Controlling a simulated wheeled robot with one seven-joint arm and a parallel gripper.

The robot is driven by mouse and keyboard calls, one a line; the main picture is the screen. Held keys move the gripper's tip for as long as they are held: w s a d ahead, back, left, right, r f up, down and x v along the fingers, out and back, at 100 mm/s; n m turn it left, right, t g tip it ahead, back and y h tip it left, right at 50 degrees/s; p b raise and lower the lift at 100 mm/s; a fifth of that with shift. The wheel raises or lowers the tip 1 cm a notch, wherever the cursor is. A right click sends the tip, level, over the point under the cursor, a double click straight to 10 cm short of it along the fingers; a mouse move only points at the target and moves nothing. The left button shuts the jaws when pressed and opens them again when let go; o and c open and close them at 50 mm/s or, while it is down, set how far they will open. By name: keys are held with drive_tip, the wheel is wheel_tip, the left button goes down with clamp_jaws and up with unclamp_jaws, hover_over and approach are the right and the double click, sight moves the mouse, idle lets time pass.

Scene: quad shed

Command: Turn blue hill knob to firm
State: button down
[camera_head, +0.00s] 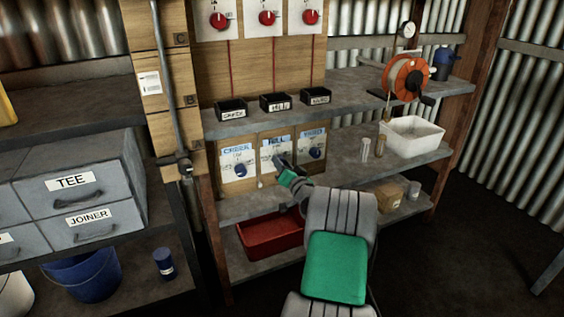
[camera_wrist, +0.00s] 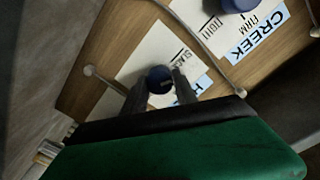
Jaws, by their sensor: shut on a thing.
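The blue hill knob (camera_wrist: 159,76) sits on the white HILL panel (camera_head: 268,150), the middle of three on a wooden board. My gripper (camera_head: 279,162) reaches this panel and hides the knob in the head view. In the wrist view my gripper (camera_wrist: 160,90) has one finger on each side of the blue knob and is shut on it. The word SLACK shows partly beside the knob. The knob's pointer cannot be made out, so its setting is unclear. The panel's other markings are covered or too small to read.
The creek knob (camera_head: 240,170) is to the left and another blue knob (camera_head: 315,153) to the right, both close by. Small black bins (camera_head: 273,103) stand on the shelf above. Red knobs (camera_head: 266,18) are higher up. A red tray (camera_head: 272,236) lies below.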

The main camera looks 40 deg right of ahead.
drive_tip(key=shift+m+y+p, duration=0.4)
drive_tip(key=shift+m+p, duration=3)
drive_tip(key=shift+m, duration=2.7)
drive_tip(key=c, duration=1)
unclamp_jaws()
drive_tip(key=shift+o, duration=0.2)
drive_tip(key=shift+s, duration=0.1)
drive_tip(key=p+v, duration=0.1)
drive_tip(key=v, duration=0.6)
drive_tip(key=shift+s, duration=0.35)
